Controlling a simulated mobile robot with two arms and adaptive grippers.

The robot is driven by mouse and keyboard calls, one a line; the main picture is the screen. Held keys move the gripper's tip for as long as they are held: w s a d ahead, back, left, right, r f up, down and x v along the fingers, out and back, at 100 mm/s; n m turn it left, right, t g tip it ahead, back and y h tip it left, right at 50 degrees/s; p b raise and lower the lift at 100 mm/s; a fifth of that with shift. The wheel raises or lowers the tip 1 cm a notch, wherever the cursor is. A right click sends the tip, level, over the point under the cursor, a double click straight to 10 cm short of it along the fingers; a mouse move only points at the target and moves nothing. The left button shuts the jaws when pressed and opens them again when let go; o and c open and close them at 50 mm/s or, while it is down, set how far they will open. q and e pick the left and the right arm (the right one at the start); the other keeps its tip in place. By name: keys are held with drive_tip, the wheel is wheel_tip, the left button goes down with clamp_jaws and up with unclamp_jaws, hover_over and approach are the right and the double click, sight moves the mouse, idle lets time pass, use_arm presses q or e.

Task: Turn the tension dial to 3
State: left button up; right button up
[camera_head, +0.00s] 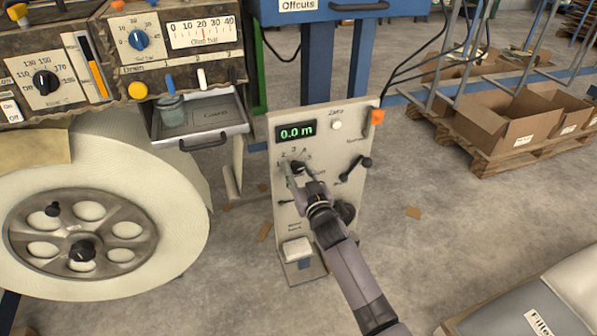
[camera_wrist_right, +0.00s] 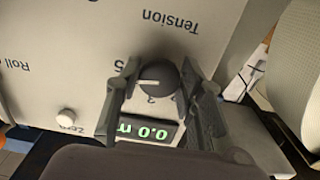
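The tension dial (camera_wrist_right: 165,78) is a dark round knob on a pale upright panel (camera_head: 350,120). In the right wrist view the panel's lettering is upside down, with "Tension" beyond the knob. The dial's white pointer line points to the left of that picture. A "5" shows at its left and another numeral below it, partly unclear. My right gripper (camera_wrist_right: 160,75) has one finger on each side of the knob, with narrow gaps that make firm contact hard to judge. In the head view my right gripper (camera_head: 298,168) is at this dial, partly covering it. My left gripper is out of view.
A green display (camera_head: 296,132) reads 0.0 m above the dial, with a white Zero button (camera_head: 336,125) beside it. A black lever (camera_head: 355,169) stands close right of my gripper. A large paper roll (camera_head: 170,215) and an open drawer (camera_head: 205,115) are to the left.

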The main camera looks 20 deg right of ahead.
drive_tip(key=c, duration=0.6)
